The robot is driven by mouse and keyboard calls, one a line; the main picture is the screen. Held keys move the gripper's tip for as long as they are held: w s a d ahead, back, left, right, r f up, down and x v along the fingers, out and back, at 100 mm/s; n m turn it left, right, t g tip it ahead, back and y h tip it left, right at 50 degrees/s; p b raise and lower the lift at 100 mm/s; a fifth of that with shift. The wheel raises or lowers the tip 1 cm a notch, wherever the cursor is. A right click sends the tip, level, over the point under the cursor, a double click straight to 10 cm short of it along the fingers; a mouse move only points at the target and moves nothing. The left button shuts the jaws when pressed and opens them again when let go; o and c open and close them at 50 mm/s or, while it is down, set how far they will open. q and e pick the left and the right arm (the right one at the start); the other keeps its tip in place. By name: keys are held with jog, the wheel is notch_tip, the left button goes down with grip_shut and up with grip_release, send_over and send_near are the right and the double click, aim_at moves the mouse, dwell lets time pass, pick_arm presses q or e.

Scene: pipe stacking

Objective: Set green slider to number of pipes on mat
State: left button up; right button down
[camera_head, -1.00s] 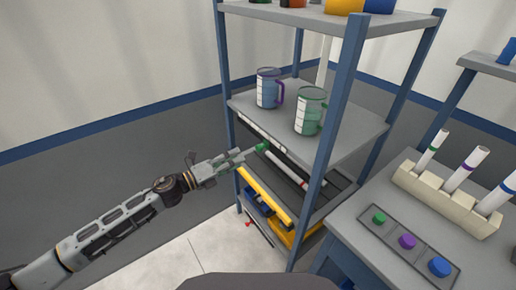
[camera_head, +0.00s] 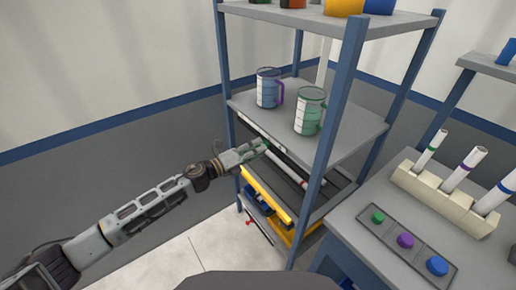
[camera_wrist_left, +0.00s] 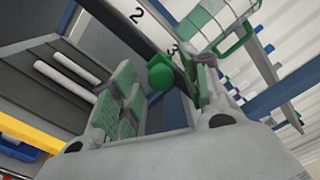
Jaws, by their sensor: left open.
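The green slider (camera_head: 266,145) is a round green knob at the front edge of the shelf that holds the jugs. In the left wrist view the green slider (camera_wrist_left: 161,76) sits between my finger pads, beside printed numbers 2 and 3. My left gripper (camera_head: 256,149) is open around the knob; whether a pad touches it I cannot tell. The left gripper (camera_wrist_left: 160,92) shows its green pads in the wrist view. Two white pipes (camera_wrist_left: 66,84) lie side by side on the dark mat (camera_wrist_left: 25,75) on the shelf below. My right gripper is not in view.
A purple-handled jug (camera_head: 268,90) and a green jug (camera_head: 311,112) stand on the shelf above. A blue shelf post (camera_head: 340,105) rises right of them. A table at right bears a pipe holder (camera_head: 440,197) and a panel of coloured buttons (camera_head: 407,241).

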pick_arm(q)
jog(key=shift+w+d, duration=0.35)
jog(key=shift+d, duration=0.2)
jog(key=shift+c, duration=0.4)
grip_shut()
